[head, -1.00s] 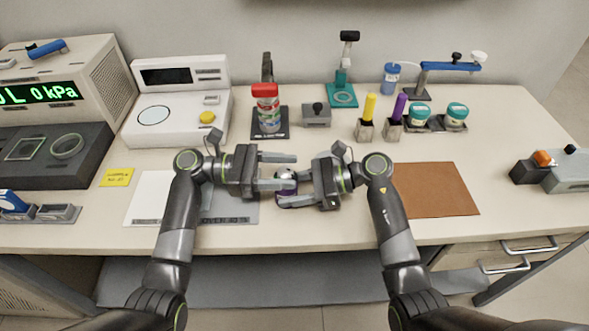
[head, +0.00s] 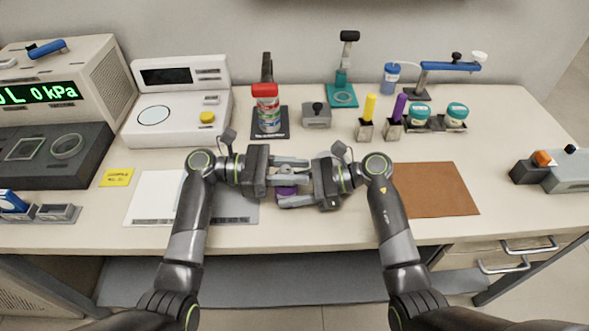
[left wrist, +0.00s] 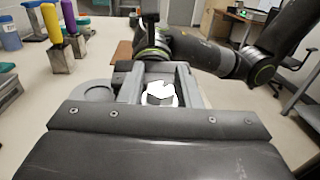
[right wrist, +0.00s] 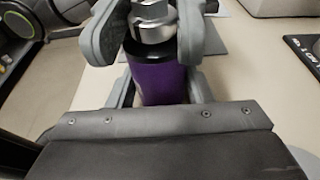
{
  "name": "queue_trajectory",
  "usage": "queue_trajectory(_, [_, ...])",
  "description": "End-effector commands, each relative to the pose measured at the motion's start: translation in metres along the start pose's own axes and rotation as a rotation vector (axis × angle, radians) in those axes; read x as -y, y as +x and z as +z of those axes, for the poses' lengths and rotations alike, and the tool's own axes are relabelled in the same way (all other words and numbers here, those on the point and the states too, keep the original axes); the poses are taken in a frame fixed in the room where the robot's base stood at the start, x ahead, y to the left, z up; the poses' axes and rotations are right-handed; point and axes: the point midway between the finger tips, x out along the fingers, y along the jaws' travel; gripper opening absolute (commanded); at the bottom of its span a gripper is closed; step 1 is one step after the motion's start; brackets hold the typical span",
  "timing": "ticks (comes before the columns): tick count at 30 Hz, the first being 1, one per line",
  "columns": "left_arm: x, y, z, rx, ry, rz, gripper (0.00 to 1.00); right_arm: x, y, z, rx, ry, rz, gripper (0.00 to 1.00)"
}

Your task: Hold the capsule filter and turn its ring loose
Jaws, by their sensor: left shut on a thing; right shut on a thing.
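The capsule filter has a purple body (right wrist: 160,85) with a black collar and a silver metal ring (right wrist: 153,22) on top. It stands about upright between my two grippers at the front middle of the bench. My right gripper (head: 293,188) is shut on the purple body, low down. My left gripper (head: 291,171) is shut on the top part, with its fingers on either side of the ring. The bright hexagonal top (left wrist: 160,93) shows between the left fingers in the left wrist view. In the head view the fingers hide most of the filter.
A grey mat (head: 236,211) lies at the left below the left gripper, with a white sheet (head: 150,200) beside it. A brown mat (head: 436,190) is bare at the right. Behind stand a red-capped container (head: 268,110), a small grey block (head: 316,116) and marker-like tools (head: 368,110).

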Motion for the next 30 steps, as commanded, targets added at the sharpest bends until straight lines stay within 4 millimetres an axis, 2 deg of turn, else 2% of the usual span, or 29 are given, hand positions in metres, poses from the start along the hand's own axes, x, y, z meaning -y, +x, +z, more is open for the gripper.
queue_trajectory(8, [-0.0009,0.0002,-0.0007,-0.001,0.001,0.082,0.07,-0.0004,0.0001,-0.0008,-0.001,0.001,0.001,0.01])
queue_trajectory(21, [-0.0061,-0.0004,-0.0009,0.0,-0.001,0.374,0.07,-0.0006,0.0003,-0.0005,0.0,0.001,0.002,0.01])
queue_trajectory(30, [-0.0087,-0.0018,-0.0013,-0.001,-0.002,0.497,0.07,-0.0007,0.0005,-0.0002,0.001,0.0,0.003,0.01])
